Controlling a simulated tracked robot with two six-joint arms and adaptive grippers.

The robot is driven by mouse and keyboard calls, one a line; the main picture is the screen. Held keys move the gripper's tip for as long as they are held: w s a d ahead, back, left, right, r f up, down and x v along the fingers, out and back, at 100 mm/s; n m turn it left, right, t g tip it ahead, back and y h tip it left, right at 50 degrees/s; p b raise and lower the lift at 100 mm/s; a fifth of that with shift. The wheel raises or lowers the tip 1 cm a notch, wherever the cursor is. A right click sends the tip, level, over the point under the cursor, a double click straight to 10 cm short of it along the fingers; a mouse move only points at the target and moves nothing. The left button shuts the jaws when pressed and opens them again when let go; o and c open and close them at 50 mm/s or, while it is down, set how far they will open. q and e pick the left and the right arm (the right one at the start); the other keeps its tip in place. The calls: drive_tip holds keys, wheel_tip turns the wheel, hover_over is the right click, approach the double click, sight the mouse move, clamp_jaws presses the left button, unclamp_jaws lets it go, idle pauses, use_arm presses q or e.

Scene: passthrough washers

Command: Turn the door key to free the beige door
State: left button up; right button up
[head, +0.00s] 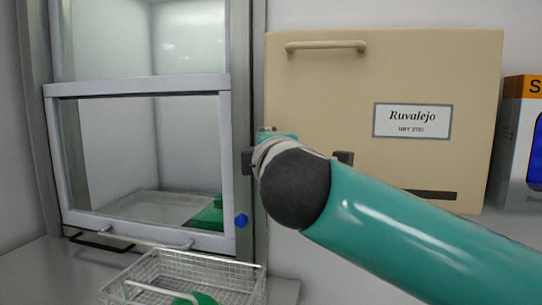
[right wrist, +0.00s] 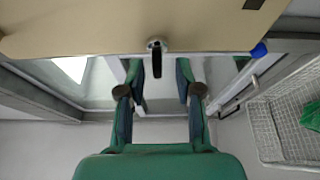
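The beige door (head: 320,85) has a bar handle along its top and a "Ruvalejo" label; its panel fills the top of the right wrist view (right wrist: 110,25). A small dark key-like piece with a metallic top (right wrist: 155,46) sits at the door's edge in the right wrist view. My right gripper (right wrist: 160,68) is open, with its two fingers apart on either side of that piece. I see no contact. In the head view my right forearm and wrist hide the piece and most of the gripper. My left gripper is not in view.
A glass-fronted cabinet with a grey sash frame (head: 140,85) stands left of the door. A blue knob (head: 241,220) is on its lower right. A wire basket (head: 210,268) with a green item stands in front. A boxed product (head: 520,145) stands at the right.

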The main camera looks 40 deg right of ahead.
drive_tip(key=v, duration=1.1)
drive_tip(key=shift+f, duration=0.1)
